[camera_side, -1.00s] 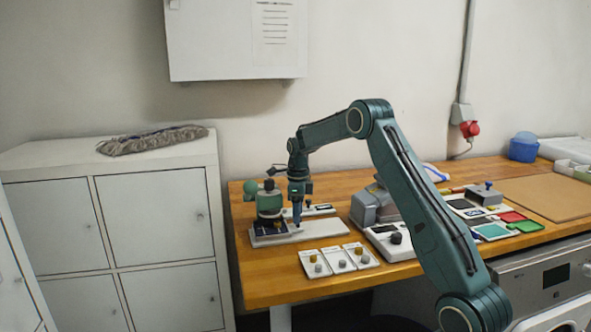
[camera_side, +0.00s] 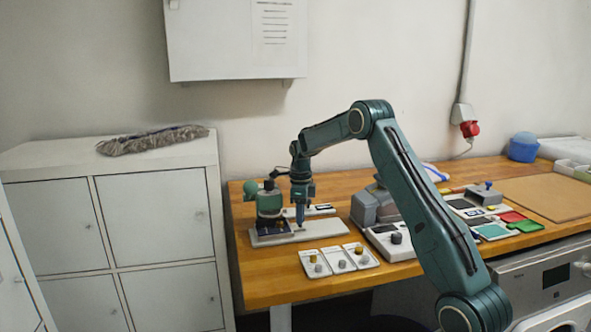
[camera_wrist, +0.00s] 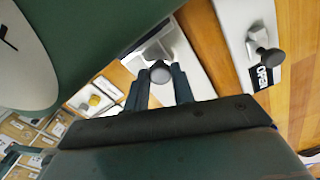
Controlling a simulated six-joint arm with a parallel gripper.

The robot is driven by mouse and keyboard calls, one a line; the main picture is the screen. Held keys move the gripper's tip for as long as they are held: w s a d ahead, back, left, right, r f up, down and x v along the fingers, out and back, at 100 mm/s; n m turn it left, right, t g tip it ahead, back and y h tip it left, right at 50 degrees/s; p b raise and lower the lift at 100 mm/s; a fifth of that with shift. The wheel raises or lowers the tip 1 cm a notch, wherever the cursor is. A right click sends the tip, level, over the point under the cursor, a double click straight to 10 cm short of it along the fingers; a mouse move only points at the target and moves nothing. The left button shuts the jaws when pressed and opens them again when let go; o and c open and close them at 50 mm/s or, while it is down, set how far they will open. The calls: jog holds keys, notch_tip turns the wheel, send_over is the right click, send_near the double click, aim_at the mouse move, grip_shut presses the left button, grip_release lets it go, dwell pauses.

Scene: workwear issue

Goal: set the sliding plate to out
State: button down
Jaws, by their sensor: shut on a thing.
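My gripper (camera_side: 300,224) points down at the right side of a green-topped bench machine (camera_side: 269,200) on a pale base (camera_side: 262,241). In the wrist view my gripper (camera_wrist: 160,74) has its fingers on either side of a round grey knob (camera_wrist: 159,71), shut on it. The knob stands on a light grey piece, which I take for the sliding plate (camera_wrist: 154,50). In the side view the fingers hide the knob. A dark plate (camera_side: 273,229) lies under the machine's head. I cannot read an in or out mark.
A pale strip with a dark knob (camera_wrist: 262,42) and an OPEN label lies beside the machine. Several small white knob panels (camera_side: 338,260) are in front. A grey machine (camera_side: 372,207) stands to the right. Bare wood shows at the table's front left.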

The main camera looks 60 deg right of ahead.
jog(key=s+d, duration=0.9)
jog(key=shift+s, duration=0.1)
jog(key=c, duration=1.2)
grip_release()
jog(key=shift+d, duration=0.1)
jog(key=shift+o, duration=0.2)
jog(key=shift+r, duration=0.15)
jog(key=shift+r, duration=0.5)
notch_tip(320, 180, up, 13)
jog(key=shift+f, duration=0.2)
